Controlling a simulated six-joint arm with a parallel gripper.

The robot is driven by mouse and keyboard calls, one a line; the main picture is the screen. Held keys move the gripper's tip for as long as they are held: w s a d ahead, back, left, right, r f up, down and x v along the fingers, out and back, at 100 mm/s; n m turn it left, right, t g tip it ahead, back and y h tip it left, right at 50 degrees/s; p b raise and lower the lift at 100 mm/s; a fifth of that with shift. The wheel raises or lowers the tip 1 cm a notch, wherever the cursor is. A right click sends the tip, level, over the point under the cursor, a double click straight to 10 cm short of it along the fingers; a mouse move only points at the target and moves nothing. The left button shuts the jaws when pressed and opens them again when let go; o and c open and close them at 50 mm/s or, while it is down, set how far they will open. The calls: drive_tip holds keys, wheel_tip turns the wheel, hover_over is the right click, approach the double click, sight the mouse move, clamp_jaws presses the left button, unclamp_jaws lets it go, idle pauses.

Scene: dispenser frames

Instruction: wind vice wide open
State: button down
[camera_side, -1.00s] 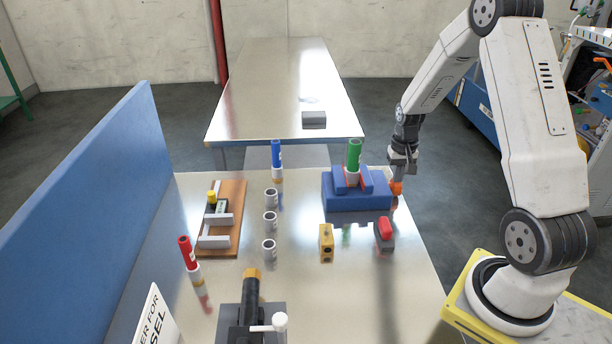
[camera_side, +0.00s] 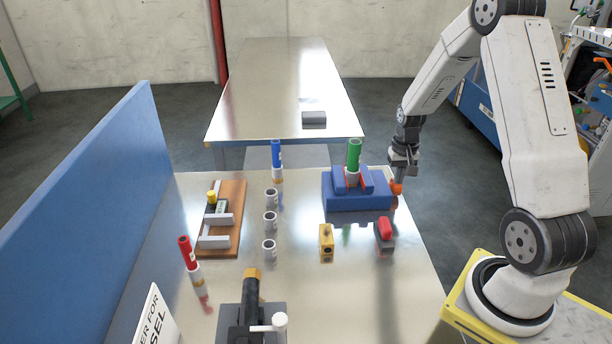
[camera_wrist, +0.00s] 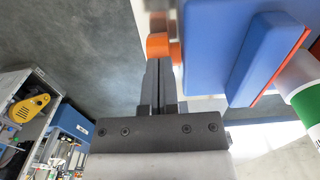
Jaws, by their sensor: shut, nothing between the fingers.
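The blue vice (camera_side: 357,200) stands at the back right of the near table. A green and white marker (camera_side: 353,160) stands upright between its jaws, and it also shows at the right of the wrist view (camera_wrist: 305,95). An orange knob (camera_side: 396,188) sticks out of the vice's right side; it also shows in the wrist view (camera_wrist: 158,46). My gripper (camera_side: 401,180) is at the knob, its fingers shut with nothing between them. In the wrist view the fingertips (camera_wrist: 163,62) reach beside the knob's lower edge; I cannot tell whether they touch it.
A red-topped block (camera_side: 385,235) and a yellow block (camera_side: 326,242) stand in front of the vice. Several small grey cups (camera_side: 270,220) and a blue marker (camera_side: 277,160) stand to its left.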

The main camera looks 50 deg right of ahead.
drive_tip(key=shift+s+a+f, duration=0.1)
drive_tip(key=shift+s+a, duration=0.05)
drive_tip(key=shift+s, duration=0.05)
idle(0.5)
drive_tip(key=shift+r, duration=1.2)
drive_tip(key=shift+w, duration=0.15)
drive_tip(key=shift+w+d, duration=0.8)
drive_tip(key=shift+d, duration=0.1)
drive_tip(key=shift+f, duration=1.1)
idle(0.6)
drive_tip(key=shift+s+a, duration=0.2)
idle(0.6)
drive_tip(key=shift+s+a+f, duration=0.25)
drive_tip(key=shift+s+a, duration=0.15)
drive_tip(key=shift+s, duration=0.05)
idle(0.9)
